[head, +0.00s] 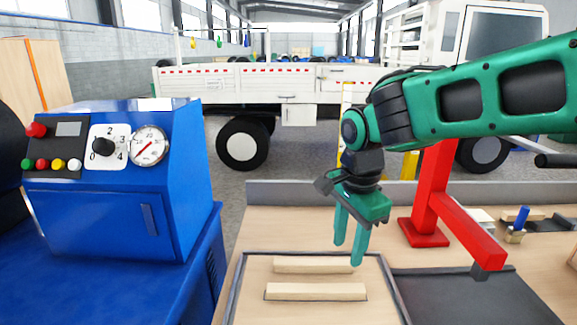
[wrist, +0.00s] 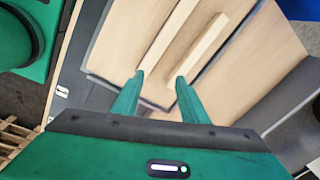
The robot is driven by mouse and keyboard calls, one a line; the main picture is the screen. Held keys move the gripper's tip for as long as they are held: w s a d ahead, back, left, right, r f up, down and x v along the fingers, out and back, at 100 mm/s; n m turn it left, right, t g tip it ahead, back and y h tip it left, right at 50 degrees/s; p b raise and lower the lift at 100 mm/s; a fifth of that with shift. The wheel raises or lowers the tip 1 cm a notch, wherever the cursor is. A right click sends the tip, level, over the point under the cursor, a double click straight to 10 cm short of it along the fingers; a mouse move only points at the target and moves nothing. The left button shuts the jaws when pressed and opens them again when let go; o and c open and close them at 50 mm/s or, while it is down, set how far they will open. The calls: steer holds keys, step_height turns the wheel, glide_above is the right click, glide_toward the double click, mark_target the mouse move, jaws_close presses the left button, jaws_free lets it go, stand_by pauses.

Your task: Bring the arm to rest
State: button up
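My gripper (head: 349,254) is at the end of my green arm, pointing down above the wooden workbench. Its two green fingers are apart, with nothing held between them. In the wrist view the gripper (wrist: 160,77) also shows a clear gap between the fingertips. In the head view a fingertip overlaps the right end of the rear wooden bar (head: 313,265); whether they touch cannot be told. A front wooden bar (head: 315,292) lies parallel to it. Both bars lie in a dark-edged tray area (head: 245,285) on the bench.
A blue machine (head: 110,225) with a gauge and knob stands at the left. A red stand (head: 430,205) rises from the bench at right, near my arm. A dark mat (head: 455,300) lies at front right, bare. A white truck (head: 270,85) is behind.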

steer(key=s+d+f+n+t, duration=0.2)
steer(key=d+n, duration=0.5)
steer(key=d, duration=0.1)
steer(key=s+d+f+n+t, duration=0.1)
steer(key=s+d+f+n, duration=0.15)
steer(key=d+n, duration=0.5)
steer(key=s+d+f+m+g, duration=0.1)
steer(key=s+d+m+g, duration=0.3)
steer(key=s+d+m, duration=0.3)
steer(key=s+d, duration=0.5)
steer(key=s, duration=0.5)
steer(key=shift+d+m, duration=0.15)
steer(key=shift+m, duration=0.2)
steer(key=shift+w+f, duration=0.25)
steer(key=shift+w, duration=0.4)
